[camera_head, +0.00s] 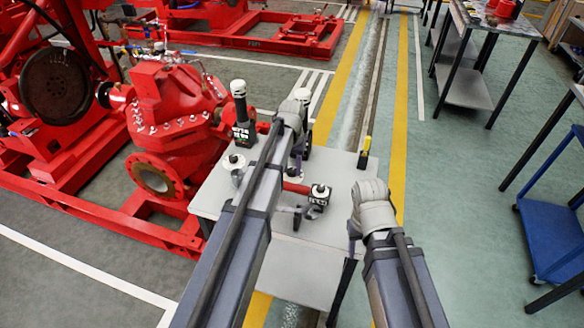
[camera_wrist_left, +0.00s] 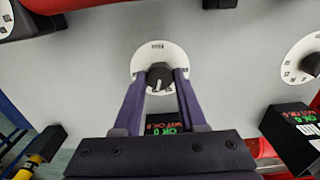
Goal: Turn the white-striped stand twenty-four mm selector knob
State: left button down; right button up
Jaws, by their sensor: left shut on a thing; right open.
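A black selector knob (camera_wrist_left: 160,76) with a pale stripe stands on a white round dial (camera_wrist_left: 148,58) in the left wrist view. My left gripper (camera_wrist_left: 164,78) has its two purple fingers on either side of the knob, shut on it. In the head view my left arm reaches over the grey table, and its gripper (camera_head: 298,152) points down at the far side; the knob is hidden there. My right gripper (camera_head: 354,236) hangs at the table's right edge, open and away from the knob; its fingers barely show.
The grey table (camera_head: 318,262) bears other dials, one at the left (camera_head: 233,162), and black display boxes (camera_head: 243,135). A red-handled tool or part (camera_head: 297,188) lies mid-table. A yellow-and-black item (camera_head: 365,150) stands at the right edge. A red pump (camera_head: 165,115) stands close left.

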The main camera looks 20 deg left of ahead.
aim_at(292, 171)
pick_arm(q)
jog(key=shift+c, duration=2.3)
grip_release()
jog(key=shift+r, duration=0.1)
notch_tip(292, 171, up, 8)
jog(key=p, duration=0.8)
jog(key=shift+f, duration=0.2)
